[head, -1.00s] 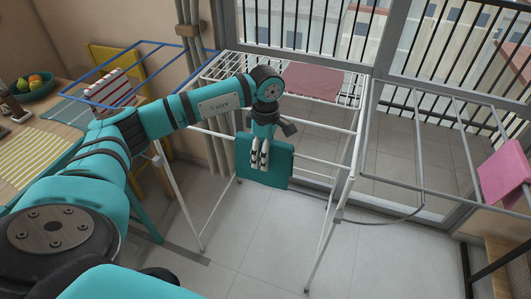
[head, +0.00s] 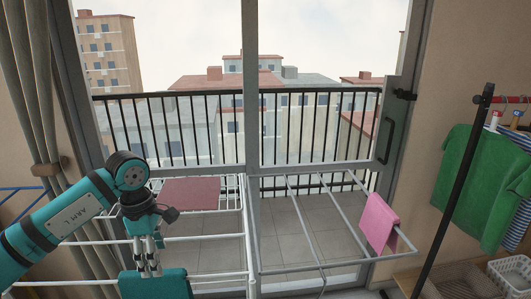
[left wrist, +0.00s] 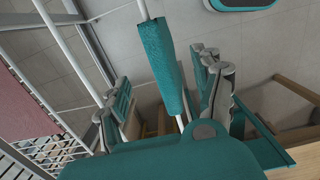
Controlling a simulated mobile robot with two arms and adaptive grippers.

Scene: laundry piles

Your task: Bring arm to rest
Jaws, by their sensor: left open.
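My left gripper (head: 148,272) comes in from the left in the head view, pointing down at a teal cloth (head: 155,285). The cloth hangs at the front of the white drying rack (head: 247,225). In the left wrist view the teal cloth (left wrist: 158,52) is draped over a white bar, between the spread fingers of my left gripper (left wrist: 165,75). The fingers stand apart on either side of it; whether either touches it I cannot tell. The lower part of the cloth is cut off in the head view. My right gripper is not in view.
A mauve cloth (head: 190,193) lies on the white rack's top. A pink cloth (head: 380,222) hangs on a grey rack (head: 318,265) to the right. A green shirt (head: 480,175) hangs at the far right, above a white basket (head: 510,272). Glass doors and a balcony railing stand behind.

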